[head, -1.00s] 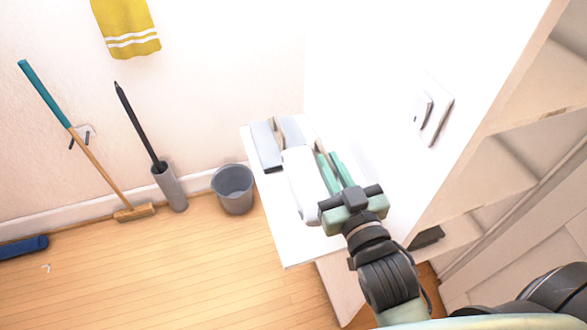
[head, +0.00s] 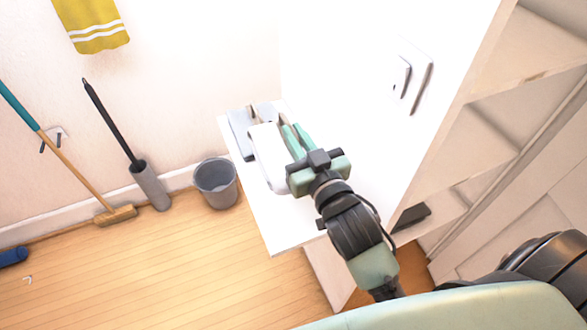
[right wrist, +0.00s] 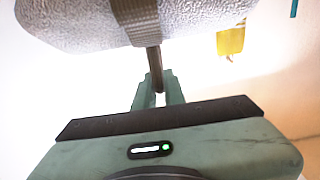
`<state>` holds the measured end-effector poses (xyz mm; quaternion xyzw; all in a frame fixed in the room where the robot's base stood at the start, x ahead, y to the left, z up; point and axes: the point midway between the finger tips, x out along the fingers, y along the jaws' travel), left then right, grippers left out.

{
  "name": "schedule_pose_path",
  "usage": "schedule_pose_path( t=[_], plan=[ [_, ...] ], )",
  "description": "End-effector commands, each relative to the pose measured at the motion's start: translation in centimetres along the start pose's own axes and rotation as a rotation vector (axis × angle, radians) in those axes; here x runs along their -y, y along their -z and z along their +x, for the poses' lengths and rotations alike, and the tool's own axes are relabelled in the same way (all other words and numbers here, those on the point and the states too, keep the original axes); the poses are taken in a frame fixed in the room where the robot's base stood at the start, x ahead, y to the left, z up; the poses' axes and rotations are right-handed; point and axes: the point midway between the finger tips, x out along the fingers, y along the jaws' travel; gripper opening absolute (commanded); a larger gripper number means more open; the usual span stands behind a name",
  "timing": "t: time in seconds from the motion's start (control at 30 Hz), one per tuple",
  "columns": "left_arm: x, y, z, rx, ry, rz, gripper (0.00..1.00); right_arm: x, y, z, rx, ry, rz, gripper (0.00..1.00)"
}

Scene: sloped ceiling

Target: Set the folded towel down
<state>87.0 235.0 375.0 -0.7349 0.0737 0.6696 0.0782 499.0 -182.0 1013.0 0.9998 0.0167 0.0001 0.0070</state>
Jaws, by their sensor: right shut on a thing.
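A light grey folded towel (head: 241,133) with a brownish band across it is at the far end of the white top (head: 262,222) in the head view. In the right wrist view the towel (right wrist: 75,28) fills the top, with a terry texture and the band around it. My right gripper (head: 290,132) reaches over the white top from the right. In the right wrist view its fingers (right wrist: 157,90) are closed on a narrow piece running down from the band. I cannot tell whether the towel touches the top. My left gripper is not in view.
A rounded white object (head: 268,160) lies left of my right fingers. A grey bin (head: 216,186) stands beyond the top, with a brush holder (head: 150,186) and broom (head: 75,170) further left. A yellow towel (head: 92,25) hangs on the wall. Wooden shelves (head: 480,150) stand right.

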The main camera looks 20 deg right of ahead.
Motion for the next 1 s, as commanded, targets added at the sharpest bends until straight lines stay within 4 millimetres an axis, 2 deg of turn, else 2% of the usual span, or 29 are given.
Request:
schedule_pose_path(
  t=[0.03, 0.2, 0.43, 0.6, 0.73, 1.0],
  plan=[
    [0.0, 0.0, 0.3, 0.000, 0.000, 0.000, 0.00, 0.0, -1.7, 0.0, 0.006, -0.002, 0.001, 0.00],
    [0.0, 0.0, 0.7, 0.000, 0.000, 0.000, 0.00, 0.1, -5.0, 0.0, 0.001, -0.001, 0.001, 0.00],
    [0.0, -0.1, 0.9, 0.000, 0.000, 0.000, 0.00, 0.1, -7.0, 0.0, -0.001, -0.001, -0.001, 0.00],
    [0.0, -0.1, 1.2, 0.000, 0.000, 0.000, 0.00, 0.1, -9.7, 0.0, 0.000, -0.002, 0.002, 0.00],
    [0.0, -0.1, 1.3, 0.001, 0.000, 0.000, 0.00, 0.1, -10.6, 0.0, -0.002, -0.001, 0.000, 0.00],
    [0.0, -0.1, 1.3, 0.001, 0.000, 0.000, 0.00, 0.2, -10.6, 0.0, -0.003, 0.000, 0.000, 0.00]
  ],
)
